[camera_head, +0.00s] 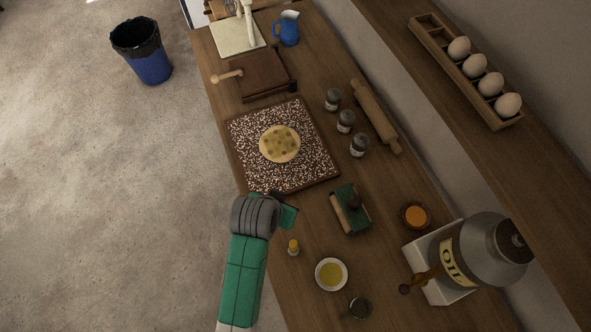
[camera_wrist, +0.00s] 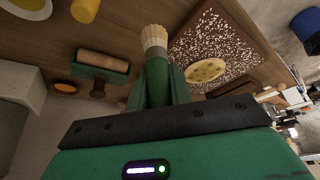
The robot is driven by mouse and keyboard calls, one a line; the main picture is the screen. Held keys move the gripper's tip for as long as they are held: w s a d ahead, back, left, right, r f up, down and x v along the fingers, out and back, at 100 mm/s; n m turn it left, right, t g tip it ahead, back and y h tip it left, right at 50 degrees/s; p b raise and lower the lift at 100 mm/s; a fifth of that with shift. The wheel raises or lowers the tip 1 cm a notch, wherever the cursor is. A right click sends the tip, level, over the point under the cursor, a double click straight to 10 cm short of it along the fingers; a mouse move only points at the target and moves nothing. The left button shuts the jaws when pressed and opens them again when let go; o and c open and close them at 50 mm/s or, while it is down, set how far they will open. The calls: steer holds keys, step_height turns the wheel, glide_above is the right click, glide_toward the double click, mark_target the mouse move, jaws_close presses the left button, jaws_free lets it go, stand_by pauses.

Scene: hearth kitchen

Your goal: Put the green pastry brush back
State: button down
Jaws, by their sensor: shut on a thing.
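The green pastry brush shows in the wrist view, with a green handle (camera_wrist: 157,80) and pale bristles (camera_wrist: 154,38) pointing away from my gripper. My gripper (camera_wrist: 160,98) is shut on its handle. In the head view my gripper (camera_head: 286,213) is above the counter, near the front corner of the speckled board; the brush is hard to make out there. A green holder (camera_head: 362,217) with a pale wooden roller and a dark knob stands to the right of my gripper. It also shows in the wrist view (camera_wrist: 116,64). Whether it is the brush's place, I cannot tell.
A speckled board (camera_head: 318,170) bears a round flatbread (camera_head: 280,144). A white bowl of yellow oil (camera_head: 331,274), a small yellow-topped bottle (camera_head: 293,247) and an orange-filled bowl (camera_head: 416,215) stand near. Several shakers (camera_head: 346,121), a rolling pin (camera_head: 376,117) and an oil canister (camera_head: 487,254) line the right.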

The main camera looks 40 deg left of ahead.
steer(key=shift+s+f, duration=0.15)
steer(key=shift+f, duration=0.05)
step_height(320, 180, down, 10)
steer(key=shift+r+b, duration=0.15)
steer(key=shift+b, duration=0.45)
steer(key=c, duration=1.3)
jaws_free()
steer(key=shift+o, duration=0.2)
steer(key=shift+r, duration=0.15)
steer(key=p+v, duration=0.1)
steer(key=v, duration=1)
steer(key=shift+r+p, duration=0.35)
steer(key=shift+p, duration=0.05)
